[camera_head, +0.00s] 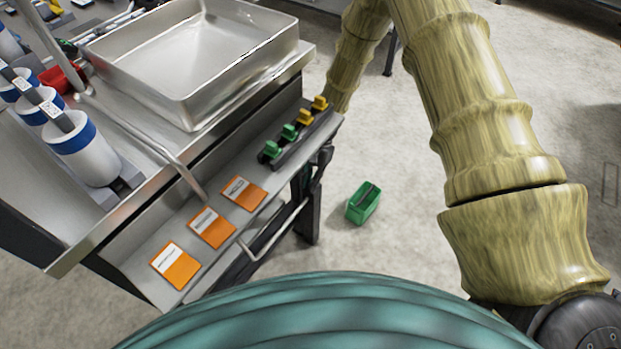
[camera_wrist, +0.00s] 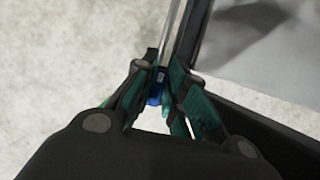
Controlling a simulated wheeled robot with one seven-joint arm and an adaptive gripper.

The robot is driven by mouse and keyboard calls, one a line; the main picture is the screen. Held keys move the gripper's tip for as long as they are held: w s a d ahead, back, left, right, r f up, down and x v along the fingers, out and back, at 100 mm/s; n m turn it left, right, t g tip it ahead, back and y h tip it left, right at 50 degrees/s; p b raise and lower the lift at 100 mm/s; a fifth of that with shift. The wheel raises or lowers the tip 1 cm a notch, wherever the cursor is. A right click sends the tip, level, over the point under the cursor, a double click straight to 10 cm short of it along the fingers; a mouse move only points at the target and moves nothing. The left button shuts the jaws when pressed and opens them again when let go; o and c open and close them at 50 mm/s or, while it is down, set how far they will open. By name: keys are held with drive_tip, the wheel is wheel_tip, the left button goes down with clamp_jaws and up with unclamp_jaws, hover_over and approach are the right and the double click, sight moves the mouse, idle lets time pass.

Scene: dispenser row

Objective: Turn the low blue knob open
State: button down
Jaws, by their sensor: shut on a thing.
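The blue knob (camera_wrist: 155,92) shows in the wrist view between the fingertips of my gripper (camera_wrist: 160,88). My gripper's green-and-black fingers close on it from both sides, and only part of the blue shows. A pale metal bar or pipe (camera_wrist: 175,38) runs up from the knob. In the head view neither the blue knob nor my gripper can be seen. How far the knob is turned cannot be told.
A steel tray (camera_head: 190,100) sits on the bench, with white blue-banded containers (camera_head: 85,155) at left. Green and yellow knobs (camera_head: 270,150) line a lower ledge beside orange cards (camera_head: 212,228). A green bin (camera_head: 363,203) stands on open floor.

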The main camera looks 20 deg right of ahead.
drive_tip(key=c, duration=1.5)
unclamp_jaws()
drive_tip(key=shift+o, duration=0.2)
drive_tip(key=v, duration=1.2)
